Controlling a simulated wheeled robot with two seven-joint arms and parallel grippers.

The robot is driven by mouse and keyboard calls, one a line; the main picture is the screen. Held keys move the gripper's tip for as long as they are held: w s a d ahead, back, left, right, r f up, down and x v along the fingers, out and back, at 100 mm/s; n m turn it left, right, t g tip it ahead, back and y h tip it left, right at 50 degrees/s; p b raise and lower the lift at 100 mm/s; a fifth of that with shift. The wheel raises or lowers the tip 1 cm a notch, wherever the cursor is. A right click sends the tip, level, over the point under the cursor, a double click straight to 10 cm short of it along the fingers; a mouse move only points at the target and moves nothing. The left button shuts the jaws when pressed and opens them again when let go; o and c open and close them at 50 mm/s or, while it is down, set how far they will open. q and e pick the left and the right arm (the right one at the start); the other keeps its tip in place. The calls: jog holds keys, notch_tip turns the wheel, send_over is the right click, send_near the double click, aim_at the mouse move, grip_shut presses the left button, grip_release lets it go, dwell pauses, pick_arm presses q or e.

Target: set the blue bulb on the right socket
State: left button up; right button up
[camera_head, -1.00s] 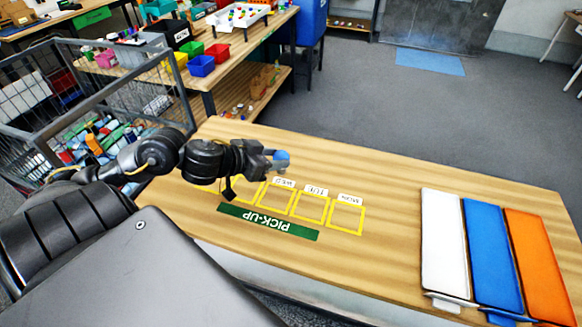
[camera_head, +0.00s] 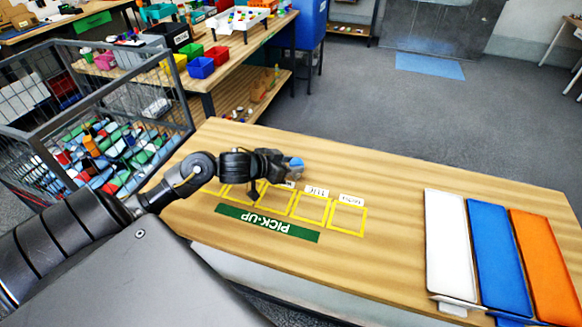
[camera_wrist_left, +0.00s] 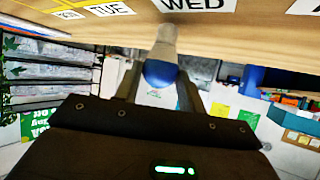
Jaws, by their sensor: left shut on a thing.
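The blue bulb (camera_head: 297,162) is at the tip of my left gripper (camera_head: 288,166), above the wooden table near the yellow-outlined squares. The left wrist view shows the bulb's rounded blue part (camera_wrist_left: 160,73) between the fingers of my left gripper (camera_wrist_left: 160,84), which is shut on it. The bulb's pale grey end (camera_wrist_left: 165,43) points away from the gripper toward the table boards and overlaps the edge of the WED label in that view. I cannot make out any socket in either view. My right gripper is not in view.
The wooden table (camera_head: 390,200) has a green PICK-UP strip (camera_head: 267,223) and yellow squares with day labels (camera_head: 347,219). White (camera_head: 448,245), blue (camera_head: 498,255) and orange (camera_head: 545,262) panels lie at the right. A wire cage (camera_head: 95,110) of items stands left. The table middle is clear.

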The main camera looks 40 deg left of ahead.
pick_arm(q)
jog(key=shift+f, duration=0.2)
jog(key=shift+f, duration=0.15)
jog(key=o, duration=0.8)
jog(key=shift+s+r, duration=0.25)
jog(key=shift+r, duration=0.05)
jog(key=v, duration=1.1)
jog(key=shift+s+p, duration=0.25)
jog(key=shift+p, duration=0.2)
